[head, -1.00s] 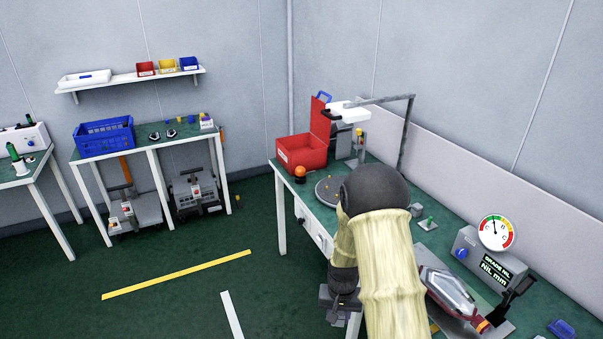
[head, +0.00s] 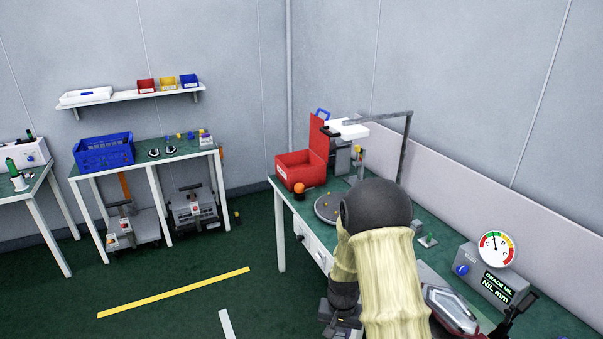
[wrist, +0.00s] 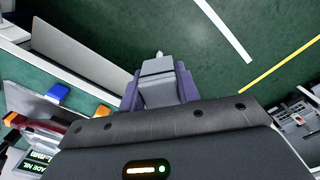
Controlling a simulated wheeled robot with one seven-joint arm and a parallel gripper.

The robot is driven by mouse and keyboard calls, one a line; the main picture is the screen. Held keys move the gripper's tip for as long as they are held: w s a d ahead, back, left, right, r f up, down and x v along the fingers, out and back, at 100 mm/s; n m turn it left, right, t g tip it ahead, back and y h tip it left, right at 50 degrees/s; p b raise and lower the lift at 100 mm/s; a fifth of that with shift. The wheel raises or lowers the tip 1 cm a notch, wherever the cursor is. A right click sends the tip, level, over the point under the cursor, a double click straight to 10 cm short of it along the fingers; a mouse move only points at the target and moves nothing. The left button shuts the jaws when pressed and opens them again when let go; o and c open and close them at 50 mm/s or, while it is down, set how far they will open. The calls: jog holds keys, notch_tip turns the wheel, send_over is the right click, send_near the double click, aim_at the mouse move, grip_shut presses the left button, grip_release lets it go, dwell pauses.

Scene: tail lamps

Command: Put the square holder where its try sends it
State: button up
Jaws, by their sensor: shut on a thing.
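In the wrist view my gripper (wrist: 158,82) is shut on a grey square-bodied piece, the square holder (wrist: 158,92), with a small pale tip at its far end. The purple-grey fingers sit on either side of it. It is held over the green floor, beside the bench. In the head view my arm covers much of the bench, and the gripper is low near the bottom edge, partly cut off. The gauge box (head: 482,276) reads "GRADE NIL, NIL mm", and its dial (head: 496,248) needle points near the top.
On the right bench stand an open red box (head: 297,170), an orange beacon (head: 299,188), a round turntable (head: 327,208) and a clear-topped tool (head: 449,308). A back table holds a blue crate (head: 104,153); a shelf (head: 130,96) holds small bins. The middle floor is clear.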

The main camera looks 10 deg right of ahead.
jog(key=s+f+n, duration=0.1)
jog(key=s+f, duration=0.1)
jog(key=f, duration=0.9)
jog(key=s+f+n, duration=0.1)
jog(key=f+n, duration=0.1)
jog(key=f, duration=0.9)
jog(key=shift+s+n, duration=0.3)
jog(key=shift+s, duration=0.1)
